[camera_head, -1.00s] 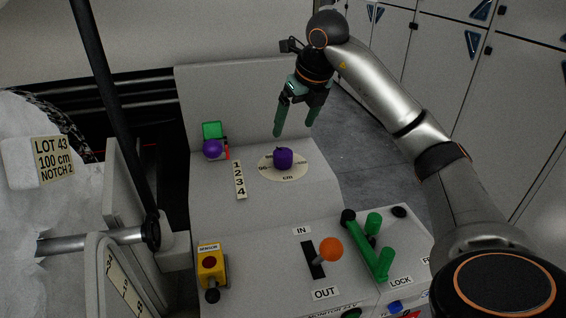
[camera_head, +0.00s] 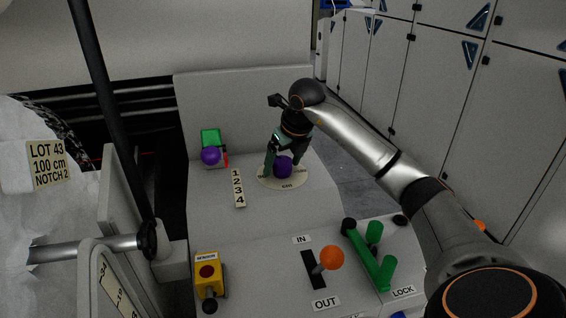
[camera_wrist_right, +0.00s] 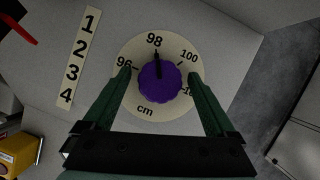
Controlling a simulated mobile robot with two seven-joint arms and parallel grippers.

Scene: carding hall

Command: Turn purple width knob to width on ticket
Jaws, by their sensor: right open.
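The purple width knob (camera_head: 283,168) sits on a round cream dial (camera_head: 299,183) on the console's upper face. In the right wrist view the knob (camera_wrist_right: 160,84) has a black pointer mark directed at 98 on the dial (camera_wrist_right: 145,112), which also reads 96, 100 and cm; another number is partly hidden. My right gripper (camera_head: 281,170) is open, its green fingers on either side of the knob; in the right wrist view the gripper (camera_wrist_right: 164,78) shows no clear contact. The ticket (camera_head: 48,163) at left reads LOT 43, 100 cm, NOTCH 2. My left gripper is not in view.
A 1-to-4 notch scale (camera_head: 238,188) and a purple ball handle (camera_head: 211,156) lie left of the dial. Below are a yellow sensor box (camera_head: 208,271), an orange-knobbed lever (camera_head: 331,258) and green lock handles (camera_head: 372,259). White fibre (camera_head: 25,215) fills the left.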

